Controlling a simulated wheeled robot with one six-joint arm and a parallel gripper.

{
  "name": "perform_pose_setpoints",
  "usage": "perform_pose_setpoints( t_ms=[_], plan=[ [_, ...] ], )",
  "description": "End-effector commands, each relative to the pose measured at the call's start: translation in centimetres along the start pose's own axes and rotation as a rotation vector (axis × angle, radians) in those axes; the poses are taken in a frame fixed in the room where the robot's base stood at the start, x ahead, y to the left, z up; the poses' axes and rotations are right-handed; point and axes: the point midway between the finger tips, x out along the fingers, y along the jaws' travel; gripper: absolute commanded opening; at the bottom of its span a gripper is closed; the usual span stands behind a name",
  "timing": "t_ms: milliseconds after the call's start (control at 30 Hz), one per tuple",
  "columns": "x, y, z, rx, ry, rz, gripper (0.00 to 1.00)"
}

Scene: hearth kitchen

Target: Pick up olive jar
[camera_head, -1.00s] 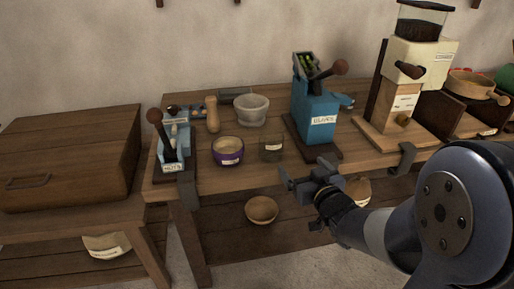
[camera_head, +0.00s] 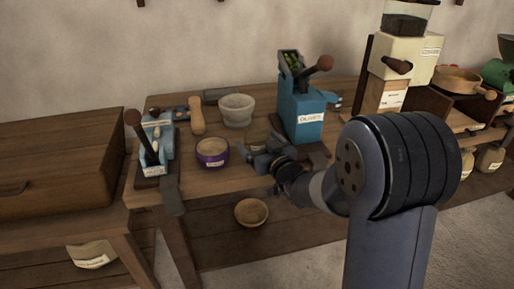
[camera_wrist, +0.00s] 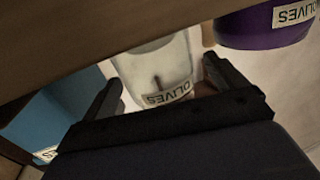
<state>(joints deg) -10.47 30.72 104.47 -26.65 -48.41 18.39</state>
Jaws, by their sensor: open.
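The olive jar (camera_wrist: 155,68) is a clear, pale glass jar with a white label reading OLIVES. In the wrist view it shows upside down, lined up between the two fingers of my gripper (camera_wrist: 161,74). The fingers are apart, one on each side of the jar in the picture. I cannot tell how far they reach around it or whether they touch it. In the head view my gripper (camera_head: 256,150) is at the front of the table, right of the purple bowl, and hides most of the jar.
The purple bowl (camera_head: 212,153) stands close to my gripper; it shows in the wrist view (camera_wrist: 262,28). The blue olive press (camera_head: 302,112) stands behind to the right. A grey mortar (camera_head: 236,109), wooden pestle (camera_head: 197,116) and smaller blue press (camera_head: 156,142) are on the table (camera_head: 205,184).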

Motion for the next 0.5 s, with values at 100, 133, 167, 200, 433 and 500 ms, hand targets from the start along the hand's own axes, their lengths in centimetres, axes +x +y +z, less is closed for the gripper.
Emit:
perform_pose_setpoints(
  t_ms=[100,133,167,200,433,500],
  plan=[
    [1.21,-0.02,-0.02,0.000,0.001,0.000,0.92],
    [1.35,-0.03,-0.01,0.000,0.000,0.001,0.92],
    [1.45,-0.03,0.00,0.001,0.000,0.001,0.92],
    [1.53,-0.02,0.00,0.001,0.000,0.001,0.92],
    [1.51,0.00,-0.02,0.000,0.000,0.001,0.89],
    [1.50,0.00,-0.02,0.000,0.000,0.001,0.83]
  ],
)
